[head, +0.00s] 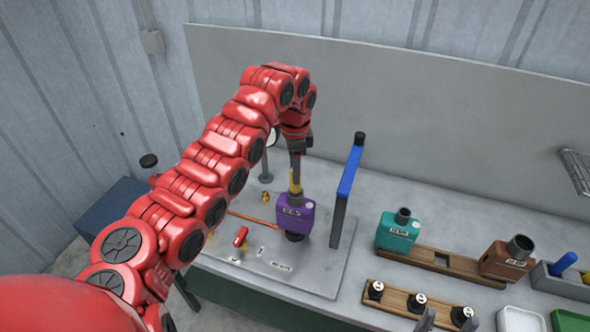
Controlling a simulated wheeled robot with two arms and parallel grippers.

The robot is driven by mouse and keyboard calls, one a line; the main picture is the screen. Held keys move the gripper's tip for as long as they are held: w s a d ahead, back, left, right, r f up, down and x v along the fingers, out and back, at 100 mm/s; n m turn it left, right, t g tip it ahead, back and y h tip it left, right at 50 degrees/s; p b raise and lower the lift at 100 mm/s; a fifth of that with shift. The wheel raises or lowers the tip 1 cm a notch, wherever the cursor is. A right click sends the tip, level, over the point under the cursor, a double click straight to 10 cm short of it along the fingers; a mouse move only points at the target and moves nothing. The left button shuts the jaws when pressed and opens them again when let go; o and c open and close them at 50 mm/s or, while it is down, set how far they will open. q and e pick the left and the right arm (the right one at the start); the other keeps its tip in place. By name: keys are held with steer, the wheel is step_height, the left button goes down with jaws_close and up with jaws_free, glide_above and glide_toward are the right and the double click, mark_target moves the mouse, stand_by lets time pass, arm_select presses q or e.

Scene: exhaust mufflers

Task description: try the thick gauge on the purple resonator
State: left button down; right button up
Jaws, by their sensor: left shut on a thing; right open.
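The purple resonator (294,214) is on the grey fixture plate at the middle of the head view, with a dark round part at its lower end. My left gripper (296,172) points down right above it. It is shut on a narrow yellow piece (295,184), which looks like a gauge handle. The yellow piece meets the resonator's top; I cannot tell how deep it sits or whether it is the thick gauge. My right gripper (448,321) shows only in part at the bottom edge, open, near the wooden plug rack.
A blue-topped upright post (350,170) stands close right of the resonator. A red clamp handle (240,237) is to its left. A teal resonator (397,233) and a brown one (507,260) stand on a wooden rack (440,259).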

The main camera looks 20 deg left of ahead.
arm_select(q)
steer(key=shift+r, duration=0.1)
stand_by(0.4)
steer(key=shift+r+p, duration=0.55)
steer(key=shift+r, duration=0.55)
steer(key=shift+r+p, duration=1.55)
steer(key=shift+r, duration=0.8)
steer(key=shift+s+f, duration=0.1)
steer(key=shift+f, duration=0.05)
